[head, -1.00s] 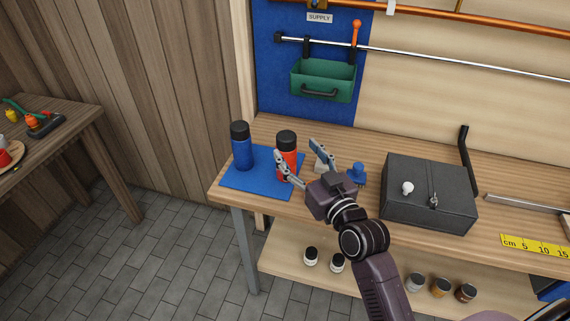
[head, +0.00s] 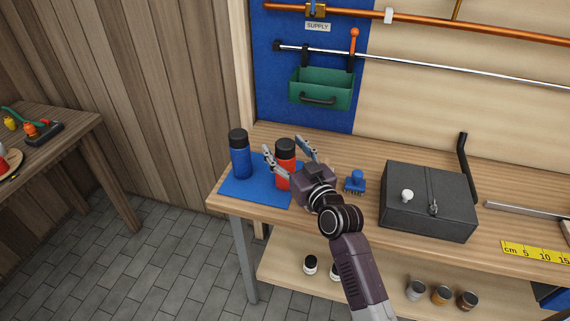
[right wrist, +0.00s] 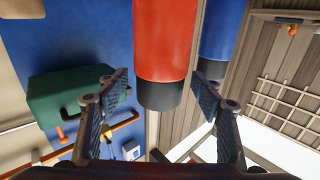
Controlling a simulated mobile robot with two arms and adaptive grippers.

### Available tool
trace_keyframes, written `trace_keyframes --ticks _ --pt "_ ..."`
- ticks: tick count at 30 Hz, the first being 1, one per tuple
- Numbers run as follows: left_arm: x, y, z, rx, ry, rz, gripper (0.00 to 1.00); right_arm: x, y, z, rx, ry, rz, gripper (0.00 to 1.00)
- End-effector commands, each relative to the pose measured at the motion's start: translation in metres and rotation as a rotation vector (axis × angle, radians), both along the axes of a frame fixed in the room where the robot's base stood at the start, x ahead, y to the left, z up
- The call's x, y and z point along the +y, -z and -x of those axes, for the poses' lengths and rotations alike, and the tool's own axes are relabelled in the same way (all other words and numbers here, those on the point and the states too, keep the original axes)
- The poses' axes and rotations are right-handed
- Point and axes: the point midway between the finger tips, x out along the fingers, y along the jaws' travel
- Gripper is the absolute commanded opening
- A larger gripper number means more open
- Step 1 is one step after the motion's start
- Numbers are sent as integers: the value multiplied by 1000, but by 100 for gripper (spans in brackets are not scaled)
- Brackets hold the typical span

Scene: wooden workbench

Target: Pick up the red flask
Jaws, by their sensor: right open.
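The red flask (head: 283,178) has a black cap and stands upright on a blue mat (head: 245,191) at the left end of the workbench. My right gripper (head: 284,146) is open, its fingers spread on either side of the flask. In the right wrist view the red flask (right wrist: 165,40) appears upside down, between the open fingers, with a visible gap on each side. My gripper partly hides the flask's lower right side in the head view. My left gripper is not in view.
A blue flask (head: 240,160) stands close left of the red one on the mat. A small blue brush-like item (head: 355,181) and a dark box (head: 430,205) lie to the right. A green bin (head: 320,90) hangs on the wall behind.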

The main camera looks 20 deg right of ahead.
Motion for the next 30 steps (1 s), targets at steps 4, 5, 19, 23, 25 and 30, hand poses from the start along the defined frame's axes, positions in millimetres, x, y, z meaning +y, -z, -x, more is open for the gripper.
trace_keyframes --ticks 4,5,19,23,25,30 --pt "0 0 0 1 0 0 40 0 0 0 0 0 0 60" --pt "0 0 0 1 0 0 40 0 0 0 0 0 0 56" --pt "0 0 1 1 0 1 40 0 0 1 0 0 0 5" --pt "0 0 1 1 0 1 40 0 0 1 0 0 0 0" --pt "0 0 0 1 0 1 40 0 -1 0 -3 1 0 0" --pt "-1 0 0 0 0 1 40 0 -2 0 -3 1 0 0"
